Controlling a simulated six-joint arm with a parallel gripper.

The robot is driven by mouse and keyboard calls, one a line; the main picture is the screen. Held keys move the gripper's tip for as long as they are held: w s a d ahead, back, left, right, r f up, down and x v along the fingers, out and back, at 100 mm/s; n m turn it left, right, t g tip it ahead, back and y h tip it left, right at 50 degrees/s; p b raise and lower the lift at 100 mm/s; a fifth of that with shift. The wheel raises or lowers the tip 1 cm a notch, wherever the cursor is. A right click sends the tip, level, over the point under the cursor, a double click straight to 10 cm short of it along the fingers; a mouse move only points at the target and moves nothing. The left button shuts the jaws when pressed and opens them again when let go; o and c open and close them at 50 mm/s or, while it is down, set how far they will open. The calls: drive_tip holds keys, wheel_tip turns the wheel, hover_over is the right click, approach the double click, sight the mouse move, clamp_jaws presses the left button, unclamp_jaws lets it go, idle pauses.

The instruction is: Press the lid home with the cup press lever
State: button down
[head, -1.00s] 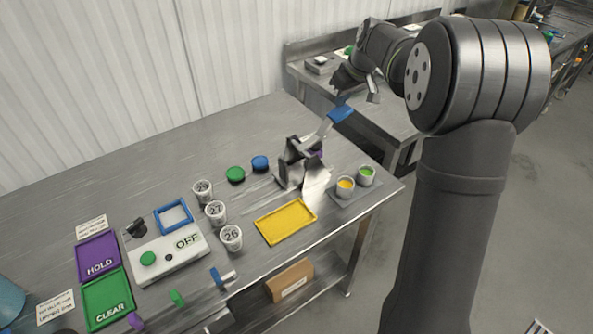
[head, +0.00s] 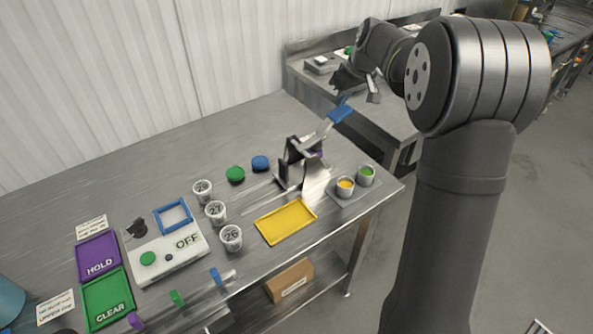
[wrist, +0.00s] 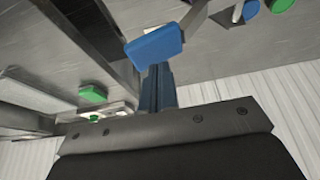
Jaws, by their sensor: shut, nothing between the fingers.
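The cup press (head: 290,170) stands near the right end of the steel table. Its lever is raised and slants up to the right, ending in a blue handle (head: 341,113). In the wrist view the blue handle (wrist: 155,47) lies just beyond my fingertips. My gripper (head: 342,100) is shut and empty, directly above the handle; I cannot tell whether it touches. The shut fingers also show in the wrist view (wrist: 155,72). A bit of purple (head: 319,153) shows behind the press frame. The cup and lid under the press are mostly hidden.
Green (head: 236,174) and blue (head: 261,163) lids lie left of the press. Several numbered cups (head: 216,212), a yellow tray (head: 259,225) and a holder with orange (head: 345,186) and green (head: 366,173) cups stand in front. A second bench (head: 385,125) is behind.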

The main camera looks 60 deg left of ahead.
sight(343, 111)
drive_tip(key=shift+f, duration=0.1)
drive_tip(key=shift+f, duration=0.5)
drive_tip(key=shift+f, duration=0.35)
drive_tip(key=shift+w+f, duration=0.15)
drive_tip(key=shift+f, duration=0.6)
drive_tip(key=shift+w+f, duration=0.1)
drive_tip(key=shift+f, duration=0.65)
drive_tip(key=shift+s+r, duration=0.15)
drive_tip(key=shift+r, duration=1.1)
drive_tip(key=shift+s+r, duration=0.1)
drive_tip(key=shift+r, duration=1.1)
